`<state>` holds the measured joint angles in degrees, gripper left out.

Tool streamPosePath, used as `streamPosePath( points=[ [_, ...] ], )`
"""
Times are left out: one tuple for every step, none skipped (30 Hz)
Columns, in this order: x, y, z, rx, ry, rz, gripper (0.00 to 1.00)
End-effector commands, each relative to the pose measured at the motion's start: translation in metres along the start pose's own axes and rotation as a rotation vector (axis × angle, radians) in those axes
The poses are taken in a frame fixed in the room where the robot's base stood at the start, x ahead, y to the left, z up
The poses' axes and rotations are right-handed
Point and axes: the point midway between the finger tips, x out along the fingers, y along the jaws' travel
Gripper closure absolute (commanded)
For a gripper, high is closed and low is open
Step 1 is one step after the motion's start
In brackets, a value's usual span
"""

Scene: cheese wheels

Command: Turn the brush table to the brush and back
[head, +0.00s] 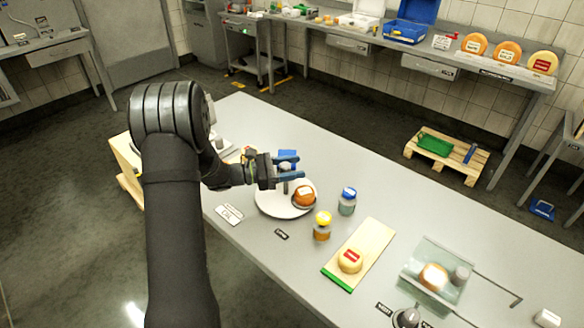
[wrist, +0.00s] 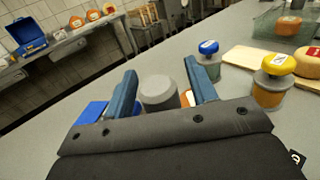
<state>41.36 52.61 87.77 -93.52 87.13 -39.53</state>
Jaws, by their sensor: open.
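The brush table looks to be the round white turntable (head: 270,203) on the grey bench. An orange cheese wheel (head: 304,196) stands at its right side. A grey knob-topped post (wrist: 160,92) rises at the turntable; in the wrist view it is between the blue fingers of my gripper (head: 288,165). My gripper (wrist: 162,90) is open, with a finger on each side of the post; I cannot tell whether either touches it. A blue block (wrist: 90,112) shows beyond the left finger in the wrist view. I cannot make out the brush for certain.
A yellow-lidded jar (head: 322,228) and a blue-lidded jar (head: 347,203) stand right of the turntable. Farther right are a wooden board (head: 371,243) with a red-labelled cheese (head: 350,261) and a glass case (head: 431,258). Flat labels (head: 229,214) lie in front. The bench behind the jars is clear.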

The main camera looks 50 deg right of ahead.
Motion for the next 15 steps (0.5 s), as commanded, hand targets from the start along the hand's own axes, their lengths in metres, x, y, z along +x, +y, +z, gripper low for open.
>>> streamPosePath(
  points=[
    [-0.0002,0.0001,-0.0001,0.0,0.0,0.0,0.48],
    [-0.0002,0.0001,-0.0001,0.0,0.0,0.0,0.48],
    [-0.0003,0.0001,-0.0001,0.0,0.0,0.0,0.54],
    [-0.0003,0.0001,-0.0001,0.0,0.0,0.0,0.6],
    [-0.0003,0.0001,-0.0001,0.0,0.0,0.0,0.66],
    [-0.0004,0.0001,-0.0001,0.0,0.0,0.0,0.73],
    [-0.0004,0.0001,-0.0001,0.0,0.0,0.0,0.79],
    [-0.0004,0.0001,-0.0001,0.0,0.0,0.0,0.85],
    [-0.0005,0.0001,-0.0001,0.0,0.0,0.0,0.93],
    [-0.0005,0.0001,-0.0001,0.0,0.0,0.0,0.99],
    [-0.0005,0.0001,-0.0001,0.0,0.0,0.0,1.0],
    [-0.0005,0.0001,-0.0001,0.0,0.0,0.0,1.0],
    [-0.0005,0.0001,-0.0001,0.0,0.0,-0.001,1.0],
    [-0.0005,0.0001,-0.0001,0.0,0.0,-0.004,1.0],
    [-0.0004,0.0001,-0.0002,0.001,0.0,-0.014,1.0]
  ],
)
